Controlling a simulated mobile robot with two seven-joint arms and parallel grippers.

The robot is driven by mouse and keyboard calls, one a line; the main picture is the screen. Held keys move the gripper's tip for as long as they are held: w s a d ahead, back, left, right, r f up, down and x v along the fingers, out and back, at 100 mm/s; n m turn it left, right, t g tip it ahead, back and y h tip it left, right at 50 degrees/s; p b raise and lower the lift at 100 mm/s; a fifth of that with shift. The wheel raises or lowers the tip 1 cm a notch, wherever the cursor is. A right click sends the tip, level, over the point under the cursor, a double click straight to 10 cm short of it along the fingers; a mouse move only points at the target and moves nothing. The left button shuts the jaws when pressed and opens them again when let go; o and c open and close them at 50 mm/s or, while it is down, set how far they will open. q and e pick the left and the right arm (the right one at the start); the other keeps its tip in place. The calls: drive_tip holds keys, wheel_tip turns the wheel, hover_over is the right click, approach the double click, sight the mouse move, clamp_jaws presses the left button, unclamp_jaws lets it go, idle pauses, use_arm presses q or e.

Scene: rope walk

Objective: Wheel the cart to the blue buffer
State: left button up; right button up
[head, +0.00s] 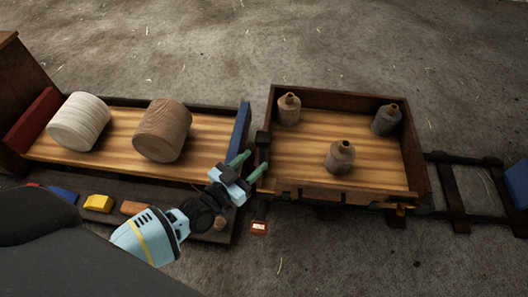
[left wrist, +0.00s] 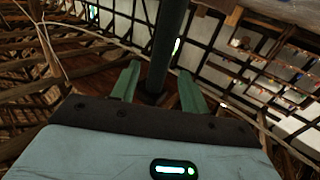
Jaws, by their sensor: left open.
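The cart (head: 340,183), an open wooden tray with a low dark rim, stands at the right of the head view, with three grey-brown jugs on its floor. A dark upright post (head: 263,142) is at its left end. A blue block (head: 517,184) shows partly at the right edge, beyond the dark track. My left gripper (head: 251,164) is at the cart's left end, with its green fingers apart beside the post. In the left wrist view a dark bar (left wrist: 168,45) shows between the open fingers (left wrist: 158,88); contact cannot be told. My right gripper is not in view.
A wooden bed (head: 110,125) left of the cart carries a white roll (head: 79,121) and a brown roll (head: 162,130), between a red board (head: 32,118) and a blue board (head: 240,130). Coloured blocks lie along its front. The track (head: 455,190) to the right looks clear.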

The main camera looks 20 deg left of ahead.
sight(260, 156)
use_arm(q)
drive_tip(key=b+x, duration=0.1)
drive_tip(key=x, duration=0.3)
drive_tip(key=shift+f, duration=0.1)
drive_tip(key=shift+w+d, duration=0.15)
drive_tip(key=shift+w, duration=0.4)
drive_tip(key=shift+c, duration=0.5)
drive_tip(key=c, duration=0.7)
clamp_jaws()
